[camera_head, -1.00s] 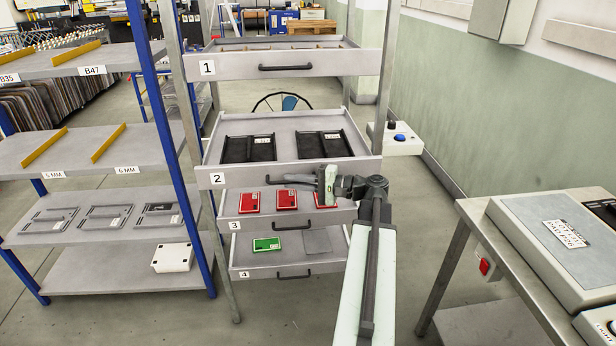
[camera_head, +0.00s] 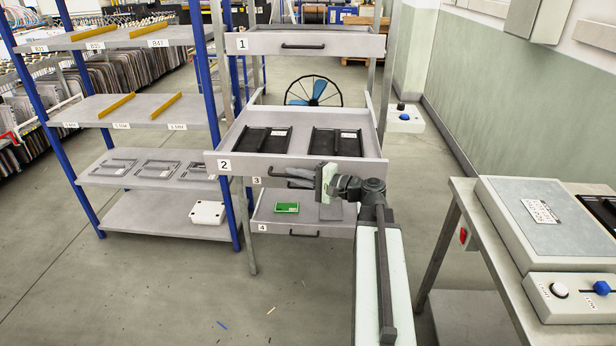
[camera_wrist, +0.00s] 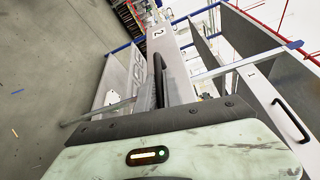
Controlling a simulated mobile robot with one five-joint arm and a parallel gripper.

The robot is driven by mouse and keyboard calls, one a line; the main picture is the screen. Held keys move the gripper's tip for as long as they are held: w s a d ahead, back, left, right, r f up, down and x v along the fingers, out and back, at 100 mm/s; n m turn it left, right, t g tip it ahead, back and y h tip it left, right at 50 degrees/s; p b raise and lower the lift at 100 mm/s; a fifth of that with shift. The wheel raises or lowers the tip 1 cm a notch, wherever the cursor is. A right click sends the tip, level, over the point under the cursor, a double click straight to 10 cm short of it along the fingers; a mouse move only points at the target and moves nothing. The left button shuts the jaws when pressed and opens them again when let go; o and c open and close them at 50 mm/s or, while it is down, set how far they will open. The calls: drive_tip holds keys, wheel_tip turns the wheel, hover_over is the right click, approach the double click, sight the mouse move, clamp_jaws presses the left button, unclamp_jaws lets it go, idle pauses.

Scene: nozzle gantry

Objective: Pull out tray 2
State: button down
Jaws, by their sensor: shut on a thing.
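Tray 2 (camera_head: 240,167) is a grey drawer with a white "2" label, extending forward out of the rack over tray 3. Two black slotted holders (camera_head: 262,141) (camera_head: 337,142) lie in it. My gripper (camera_head: 296,177) is at the tray's front, shut on its dark bar handle (camera_head: 262,170). The arm reaches in from the lower right. In the wrist view, the front panel of tray 2 (camera_wrist: 168,50) runs away from the gripper, with the handle (camera_wrist: 158,68) beside the fingers (camera_wrist: 150,92). The exact finger contact is partly hidden.
Tray 1 (camera_head: 270,45) is above; tray 4 (camera_head: 275,224) below holds a green item (camera_head: 287,208). A blue-post shelf (camera_head: 110,165) stands close on the left. A bench with a grey machine (camera_head: 540,225) stands at the right.

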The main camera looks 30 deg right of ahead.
drive_tip(key=shift+s+a, duration=0.3)
drive_tip(key=shift+s, duration=0.1)
drive_tip(key=c, duration=1.5)
unclamp_jaws()
drive_tip(key=v, duration=0.7)
drive_tip(key=shift+s+d, duration=0.25)
drive_tip(key=shift+s, duration=0.1)
